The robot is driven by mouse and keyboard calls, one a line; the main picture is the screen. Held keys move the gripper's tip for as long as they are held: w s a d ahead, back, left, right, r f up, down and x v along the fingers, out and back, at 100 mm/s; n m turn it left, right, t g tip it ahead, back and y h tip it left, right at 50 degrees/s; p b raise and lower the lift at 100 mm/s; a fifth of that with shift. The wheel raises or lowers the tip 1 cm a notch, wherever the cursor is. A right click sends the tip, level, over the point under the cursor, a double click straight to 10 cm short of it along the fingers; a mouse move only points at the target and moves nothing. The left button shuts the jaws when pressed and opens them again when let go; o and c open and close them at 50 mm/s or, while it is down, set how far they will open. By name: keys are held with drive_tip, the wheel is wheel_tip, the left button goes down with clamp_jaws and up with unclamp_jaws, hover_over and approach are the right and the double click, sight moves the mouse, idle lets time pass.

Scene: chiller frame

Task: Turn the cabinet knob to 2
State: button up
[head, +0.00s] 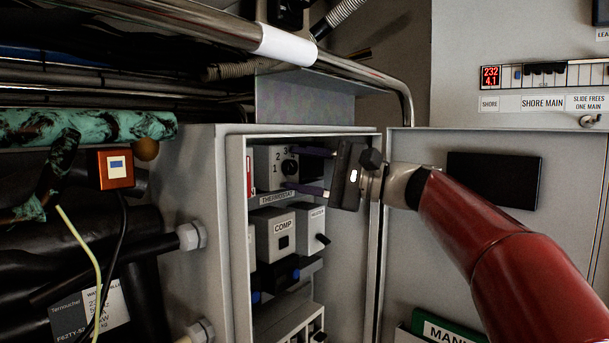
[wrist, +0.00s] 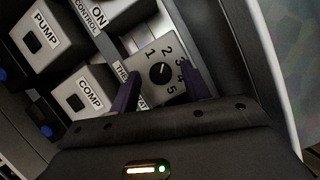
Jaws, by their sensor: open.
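The thermostat knob (head: 290,167) is small, round and dark, on a grey box marked THERMOSTAT inside the open cabinet. In the wrist view the knob (wrist: 160,72) has the numbers 1 to 5 around it. Its pointer is too small to read surely. My gripper (head: 300,169) reaches in from the right, with its two purple fingers above and below the knob in the head view. In the wrist view my gripper (wrist: 160,78) is open, with a finger on either side of the knob and visible gaps between. It holds nothing.
The COMP box (head: 272,235) sits just below the thermostat, and the PUMP box (wrist: 47,38) shows in the wrist view. The cabinet's left wall (head: 236,220) and open door (head: 480,240) flank the opening. Metal pipes (head: 340,60) run above the cabinet.

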drive_tip(key=m+t, duration=0.1)
drive_tip(key=m, duration=0.1)
drive_tip(key=m+t+p, duration=0.1)
drive_tip(key=m, duration=0.2)
drive_tip(key=shift+s+y, duration=0.1)
drive_tip(key=shift+y, duration=0.3)
drive_tip(key=m+t+p, duration=0.2)
drive_tip(key=m, duration=0.3)
drive_tip(key=shift+a, duration=0.1)
drive_tip(key=s+d+f+m+t+b, duration=0.1)
drive_tip(key=s+d+f+b, duration=0.15)
drive_tip(key=d, duration=0.35)
drive_tip(key=s+a+f+n+g+h+p, duration=0.1)
drive_tip(key=s+a+f+n+g+h, duration=0.35)
drive_tip(key=f, duration=0.65)
drive_tip(key=s+d+f+n+h, duration=0.1)
drive_tip(key=s+f+n+h, duration=0.3)
drive_tip(key=s+f+h, duration=0.3)
drive_tip(key=shift+s+d+f+g, duration=0.35)
drive_tip(key=shift+s+f, duration=1.5)
drive_tip(key=shift+f, duration=0.95)
